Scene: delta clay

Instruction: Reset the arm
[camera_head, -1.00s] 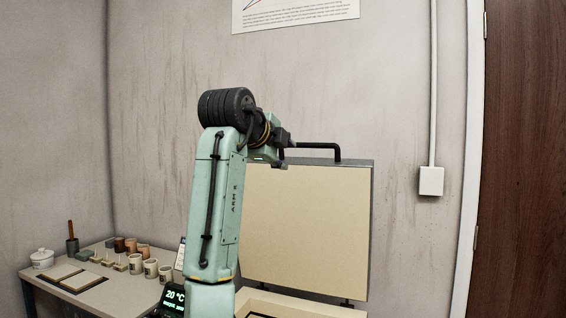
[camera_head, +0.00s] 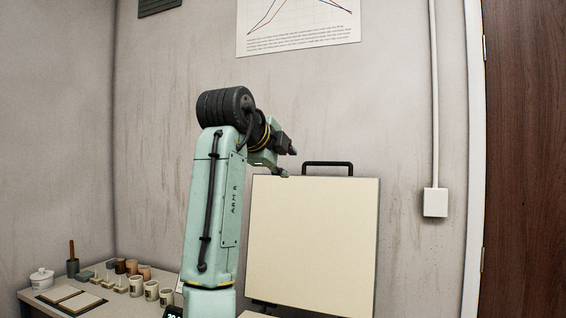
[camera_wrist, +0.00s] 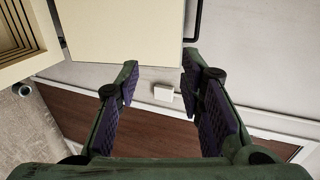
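My gripper (camera_head: 289,162) is in front of the wall, just above the top left of an upright cream panel (camera_head: 315,240), which looks like a raised lid with a black handle (camera_head: 328,164). In the wrist view, my gripper (camera_wrist: 160,75) has its two purple-padded fingers well apart, with nothing between them. The handle stands to the right of the gripper in the head view and looks apart from it. The cream panel also shows at the top of the wrist view (camera_wrist: 120,30).
A table (camera_head: 110,308) at the lower left holds several cups, a lidded white pot (camera_head: 41,279) and small blocks. A white wall box (camera_head: 435,202) with a conduit and a brown door (camera_head: 525,160) are at the right. A stepped cream opening (camera_wrist: 20,35) shows in the wrist view.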

